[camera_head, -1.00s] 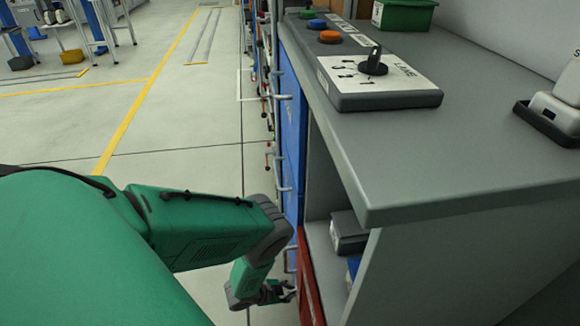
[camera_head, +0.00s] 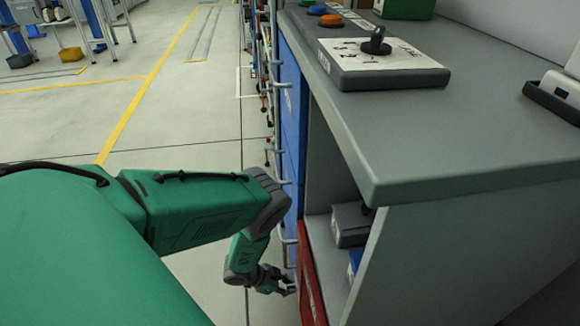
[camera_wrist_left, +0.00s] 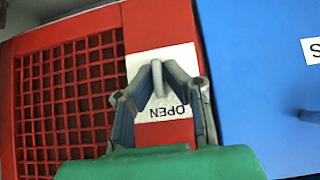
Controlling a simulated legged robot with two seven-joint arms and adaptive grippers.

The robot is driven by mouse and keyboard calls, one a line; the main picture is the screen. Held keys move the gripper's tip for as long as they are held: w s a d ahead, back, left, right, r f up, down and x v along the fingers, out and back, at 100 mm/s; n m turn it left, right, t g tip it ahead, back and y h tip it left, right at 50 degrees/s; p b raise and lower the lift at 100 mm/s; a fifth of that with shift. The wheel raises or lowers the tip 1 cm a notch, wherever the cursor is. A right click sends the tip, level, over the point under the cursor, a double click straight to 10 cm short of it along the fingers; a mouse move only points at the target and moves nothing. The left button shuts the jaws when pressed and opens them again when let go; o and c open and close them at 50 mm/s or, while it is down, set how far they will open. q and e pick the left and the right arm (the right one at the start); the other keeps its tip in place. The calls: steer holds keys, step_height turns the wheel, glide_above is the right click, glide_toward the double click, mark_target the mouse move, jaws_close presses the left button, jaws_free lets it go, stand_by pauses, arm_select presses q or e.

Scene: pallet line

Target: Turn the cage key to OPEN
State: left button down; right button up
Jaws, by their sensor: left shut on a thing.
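The red cage (camera_wrist_left: 70,85) with its mesh front shows in the left wrist view, with a white label (camera_wrist_left: 175,56) on its red frame. The word OPEN reads upside down on the label. My left gripper (camera_wrist_left: 160,68) is in front of this label, its fingertips closed together on the small grey cage key (camera_wrist_left: 158,82). The fingers hide most of the key, so its exact angle is unclear. In the head view my left gripper (camera_head: 287,285) is low beside the red front (camera_head: 309,275) under the bench. My right gripper is not in view.
A grey bench top (camera_head: 450,130) overhangs the cage. On it stands a panel (camera_head: 395,78) with a black knob (camera_head: 376,43) and coloured buttons. Blue fronts with handles (camera_head: 290,130) line up beyond the cage.

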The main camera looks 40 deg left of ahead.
arm_select(q)
steer(key=shift+s+a+f, duration=0.1)
steer(key=shift+a, duration=0.05)
steer(key=c, duration=1.7)
jaws_free()
steer(key=v, duration=1.2)
steer(key=shift+a, duration=0.1)
